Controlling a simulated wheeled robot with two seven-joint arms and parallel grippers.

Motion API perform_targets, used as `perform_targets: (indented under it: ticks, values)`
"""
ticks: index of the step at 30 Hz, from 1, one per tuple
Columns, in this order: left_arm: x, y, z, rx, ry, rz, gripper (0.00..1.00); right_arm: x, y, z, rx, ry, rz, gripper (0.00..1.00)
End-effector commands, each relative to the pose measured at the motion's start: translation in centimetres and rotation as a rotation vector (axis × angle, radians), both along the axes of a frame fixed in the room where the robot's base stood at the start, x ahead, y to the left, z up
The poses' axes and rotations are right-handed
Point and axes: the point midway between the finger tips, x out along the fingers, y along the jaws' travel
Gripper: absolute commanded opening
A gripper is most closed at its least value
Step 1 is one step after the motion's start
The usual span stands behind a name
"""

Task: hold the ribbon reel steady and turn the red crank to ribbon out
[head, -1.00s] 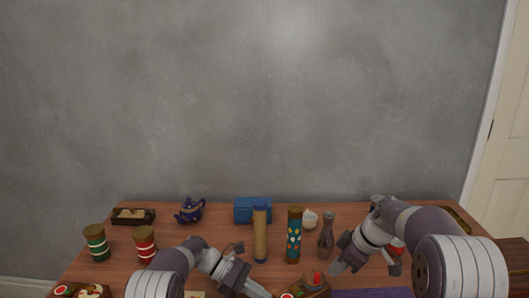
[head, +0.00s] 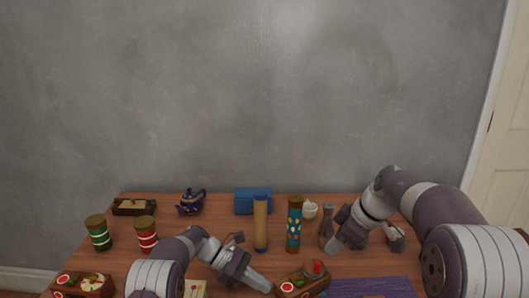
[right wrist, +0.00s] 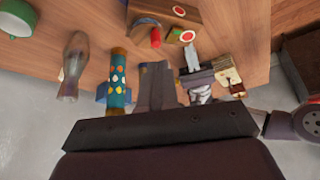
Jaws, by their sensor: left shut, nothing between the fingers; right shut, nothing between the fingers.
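The ribbon reel (head: 290,288) is a small wooden piece with a red-and-white round end, low in the middle of the head view. Its red crank (head: 314,268) sits on top at the right. In the right wrist view the reel (right wrist: 168,12) is at the top, with the red crank (right wrist: 156,37) below it. My left gripper (head: 260,283) is shut and empty, just left of the reel and apparently close to it. My right gripper (head: 333,245) is shut and empty, above and behind the crank, apart from it. Its fingers (right wrist: 155,88) show in the right wrist view.
A tan cylinder (head: 260,225), a patterned teal cylinder (head: 294,228) and a dark vase (head: 326,222) stand behind the reel. A purple mat (head: 370,288) lies to its right. Red and green canisters, a teapot (head: 191,202) and another wooden piece (head: 85,286) are at left.

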Motion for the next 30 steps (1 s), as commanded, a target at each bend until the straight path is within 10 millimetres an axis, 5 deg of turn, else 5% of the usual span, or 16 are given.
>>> perform_targets:
  ticks: [12,30]
  values:
    - [0.0,0.0,0.0,0.000,0.000,0.000,0.00,0.0,-0.1,-5.8,0.000,0.002,-0.001,0.00]
    - [0.0,0.0,0.0,0.000,0.000,0.000,0.00,0.1,-0.1,-6.4,0.000,0.002,0.000,0.00]
